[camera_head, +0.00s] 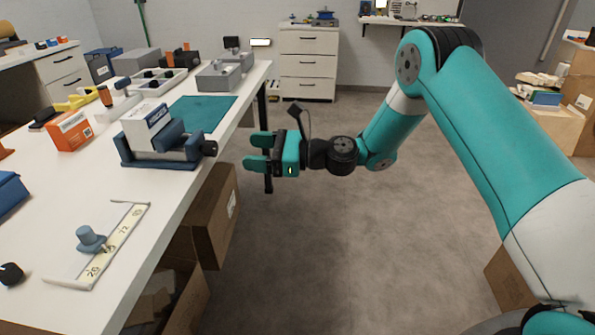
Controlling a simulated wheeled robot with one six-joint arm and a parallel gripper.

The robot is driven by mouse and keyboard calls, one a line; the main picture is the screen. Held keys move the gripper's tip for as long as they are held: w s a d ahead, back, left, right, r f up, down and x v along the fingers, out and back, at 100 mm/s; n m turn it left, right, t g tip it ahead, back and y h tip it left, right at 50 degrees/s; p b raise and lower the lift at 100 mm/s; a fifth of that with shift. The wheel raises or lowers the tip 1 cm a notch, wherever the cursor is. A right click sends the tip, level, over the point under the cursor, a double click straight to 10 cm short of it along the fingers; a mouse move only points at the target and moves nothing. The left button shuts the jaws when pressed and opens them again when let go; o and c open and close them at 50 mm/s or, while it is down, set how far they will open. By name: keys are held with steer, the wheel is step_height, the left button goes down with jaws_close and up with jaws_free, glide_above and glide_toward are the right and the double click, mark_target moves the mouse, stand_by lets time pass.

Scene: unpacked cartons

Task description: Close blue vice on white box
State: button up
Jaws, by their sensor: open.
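The blue vice (172,151) stands on the white table near its right edge. A white box (147,127) with a blue printed side stands upright between its jaws; I cannot tell whether both jaws touch it. The vice's dark round handle knob (210,148) sticks out to the right, toward the table edge. My gripper (252,151) is open and empty, to the right of the knob and apart from it, past the table edge. Its teal fingers point left toward the vice.
The white table (60,212) also holds an orange box (70,131), a teal mat (203,114), a grey-blue knob on a marked scale (91,240) and grey trays behind. A cardboard carton (214,217) stands below the table edge. The floor (330,240) under my arm is clear.

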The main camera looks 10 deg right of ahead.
steer(key=b+v, duration=0.8)
steer(key=b, duration=1.9)
steer(key=shift+d, duration=0.35)
steer(key=shift+s, duration=0.15)
steer(key=shift+r, duration=0.1)
